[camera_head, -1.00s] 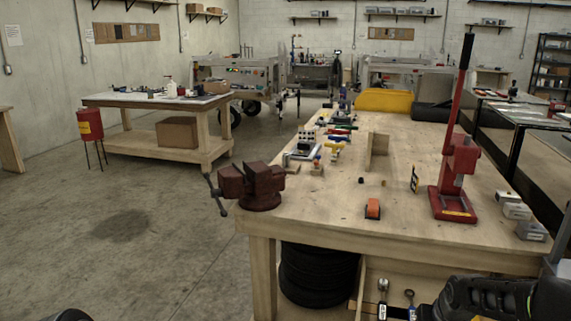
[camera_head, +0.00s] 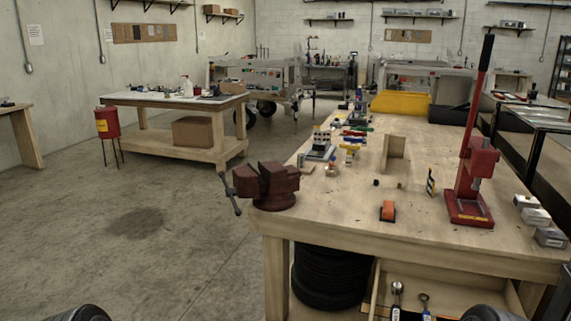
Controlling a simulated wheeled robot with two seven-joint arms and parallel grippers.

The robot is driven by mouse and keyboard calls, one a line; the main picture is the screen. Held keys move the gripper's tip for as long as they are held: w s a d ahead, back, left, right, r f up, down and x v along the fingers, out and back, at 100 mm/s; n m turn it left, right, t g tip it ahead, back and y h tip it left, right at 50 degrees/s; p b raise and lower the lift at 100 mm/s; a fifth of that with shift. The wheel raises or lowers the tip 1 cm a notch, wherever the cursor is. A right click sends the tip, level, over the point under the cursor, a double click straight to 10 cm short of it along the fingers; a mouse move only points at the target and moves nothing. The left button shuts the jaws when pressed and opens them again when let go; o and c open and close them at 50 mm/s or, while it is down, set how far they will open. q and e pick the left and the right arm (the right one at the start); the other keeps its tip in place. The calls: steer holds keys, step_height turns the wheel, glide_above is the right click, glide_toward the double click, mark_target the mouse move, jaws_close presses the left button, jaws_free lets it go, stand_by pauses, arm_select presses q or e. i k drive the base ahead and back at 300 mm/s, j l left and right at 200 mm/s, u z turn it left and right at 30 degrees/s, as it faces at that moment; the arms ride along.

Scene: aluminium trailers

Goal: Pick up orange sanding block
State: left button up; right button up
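The orange sanding block (camera_head: 388,209) sits on the wooden workbench (camera_head: 345,215), near its front edge, between the red vise and the red arbor press. It has an orange top and a dark base. Nothing is touching it. Dark rounded parts of my own arms show at the bottom edge, at the lower left and lower right. Neither gripper's fingers are in the picture.
A red vise (camera_head: 270,185) is on the bench's front left corner. A red lever press (camera_head: 470,180) stands right of the block, with grey boxes (camera_head: 535,216) beyond. A small wooden bracket (camera_head: 396,150) stands behind. Tires (camera_head: 325,275) and tools are below. The floor at left is open.

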mark_target(387, 213)
steer(key=z, duration=0.55)
steer(key=i+j+z, duration=0.1)
steer(key=z, duration=0.3)
steer(key=j+z, duration=0.25)
steer(key=z, duration=0.15)
steer(key=j+z, duration=0.2)
steer(key=z, duration=0.2)
steer(key=j+z, duration=0.25)
steer(key=z, duration=0.2)
steer(key=j+z, duration=0.2)
steer(key=z, duration=0.2)
steer(key=k+j+z, duration=0.1)
steer(key=j, duration=0.35)
steer(key=k+j+z, duration=0.15)
steer(key=j, duration=0.25)
steer(key=k+j+z, duration=0.1)
steer(key=k+j, duration=0.15)
steer(key=j, duration=0.15)
steer(key=k+j+z, duration=0.15)
steer(key=j, duration=0.25)
